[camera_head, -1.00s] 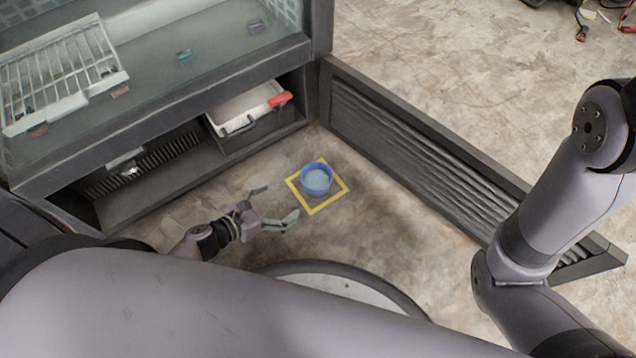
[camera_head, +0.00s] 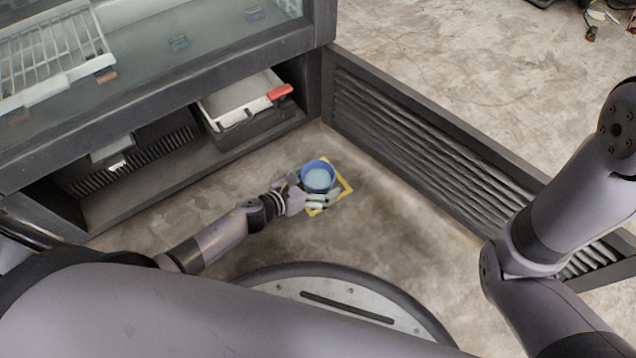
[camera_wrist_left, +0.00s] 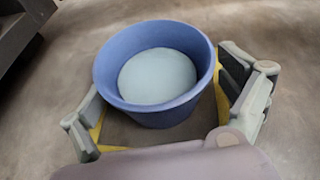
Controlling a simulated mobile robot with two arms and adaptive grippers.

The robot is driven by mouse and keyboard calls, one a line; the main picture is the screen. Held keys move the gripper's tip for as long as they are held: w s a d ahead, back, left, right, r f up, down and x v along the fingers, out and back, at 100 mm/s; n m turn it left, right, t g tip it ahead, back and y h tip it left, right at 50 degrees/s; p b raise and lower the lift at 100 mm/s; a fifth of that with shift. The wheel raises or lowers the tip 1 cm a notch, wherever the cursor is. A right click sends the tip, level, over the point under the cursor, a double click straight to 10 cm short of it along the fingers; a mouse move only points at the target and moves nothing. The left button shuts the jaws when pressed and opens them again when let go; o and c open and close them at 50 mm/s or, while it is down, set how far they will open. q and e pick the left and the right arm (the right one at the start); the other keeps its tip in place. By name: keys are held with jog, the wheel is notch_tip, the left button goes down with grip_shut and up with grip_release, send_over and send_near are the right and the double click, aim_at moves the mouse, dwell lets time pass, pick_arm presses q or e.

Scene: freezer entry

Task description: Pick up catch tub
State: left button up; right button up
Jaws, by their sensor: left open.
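The catch tub is a round blue tub (camera_head: 318,177) with a pale blue-grey surface inside. It stands upright on the floor within a yellow square outline (camera_head: 347,187). My left gripper (camera_head: 308,188) is at the tub, coming from the left, with its fingers open. In the left wrist view the tub (camera_wrist_left: 152,112) fills the middle, and the open fingers of the gripper (camera_wrist_left: 165,108) lie one on each side of it. I cannot tell whether either finger touches the wall. My right gripper is out of view.
A dark cabinet with an open lower bay stands at the left, holding a white tray with a red handle (camera_head: 280,92). A dark ribbed door panel (camera_head: 430,135) stands open behind and right of the tub.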

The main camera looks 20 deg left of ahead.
pick_arm(q)
jog(key=shift+w, duration=0.1)
jog(key=c, duration=1.1)
